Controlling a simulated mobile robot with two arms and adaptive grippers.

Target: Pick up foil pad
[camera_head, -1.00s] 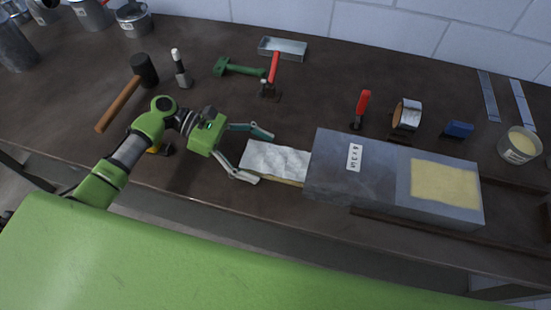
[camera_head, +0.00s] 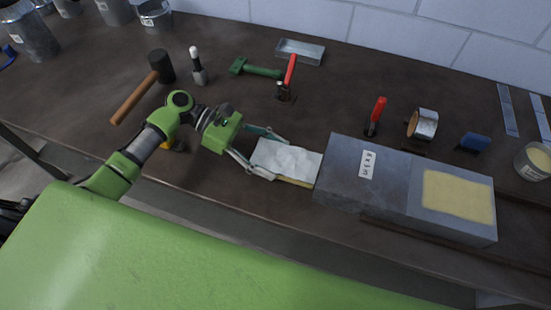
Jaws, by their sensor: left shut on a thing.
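The foil pad (camera_head: 290,160) is a crinkled silver sheet with a yellow layer showing along its lower edge. It lies flat at the left end of the grey duct (camera_head: 345,180), against or very close to that end. My left gripper (camera_head: 279,158) reaches it from the left. Its two fingers are shut on the pad, one along the far edge and one along the near edge. I cannot tell whether the pad is clear of the surface. My right gripper is not in view.
A yellow panel (camera_head: 458,196) lies on the duct's right part. Behind stand red-handled clamps (camera_head: 376,115), a tape roll (camera_head: 422,124), a green tool (camera_head: 258,70) and a metal tray (camera_head: 300,52). A mallet (camera_head: 145,85) lies left. The bench (camera_head: 225,60) is bare between them.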

